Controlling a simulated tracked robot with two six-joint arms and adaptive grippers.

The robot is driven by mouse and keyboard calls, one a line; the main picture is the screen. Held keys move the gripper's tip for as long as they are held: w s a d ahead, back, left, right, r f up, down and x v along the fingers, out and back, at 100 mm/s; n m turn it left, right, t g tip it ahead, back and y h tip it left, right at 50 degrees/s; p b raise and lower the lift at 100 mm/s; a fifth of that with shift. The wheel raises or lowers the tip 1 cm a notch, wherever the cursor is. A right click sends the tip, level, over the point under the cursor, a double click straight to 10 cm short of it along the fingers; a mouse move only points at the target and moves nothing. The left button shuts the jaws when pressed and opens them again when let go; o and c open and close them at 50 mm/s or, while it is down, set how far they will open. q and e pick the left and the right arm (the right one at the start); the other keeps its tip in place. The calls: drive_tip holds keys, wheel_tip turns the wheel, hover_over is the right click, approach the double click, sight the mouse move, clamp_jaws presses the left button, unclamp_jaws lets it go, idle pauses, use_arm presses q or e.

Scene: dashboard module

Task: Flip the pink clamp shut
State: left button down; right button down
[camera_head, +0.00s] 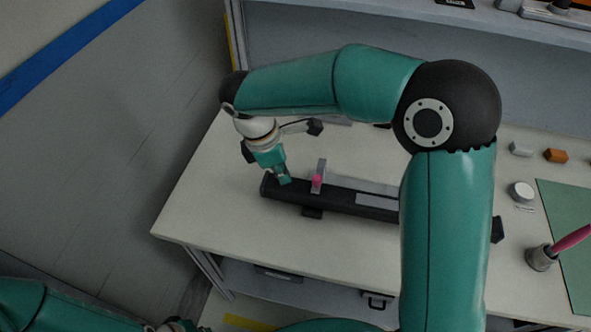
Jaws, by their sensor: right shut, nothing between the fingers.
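The pink clamp (317,181) is small and sits on the black dashboard module (348,205), near its left part. A light grey upright piece stands at the clamp. I cannot tell how far the clamp is tilted. My right gripper (285,181) is shut and empty. It points down at the left end of the module, just left of the clamp, with a small gap between them in the picture. My right arm hides part of the module's right side. My left arm shows at the lower left corner; its gripper fingers cannot be made out.
The module lies on a pale table (203,205) that is clear at left. A shelf runs behind.

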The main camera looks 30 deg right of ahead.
drive_tip(key=v, duration=0.8)
drive_tip(key=shift+s+r, duration=0.15)
drive_tip(key=shift+s, duration=0.1)
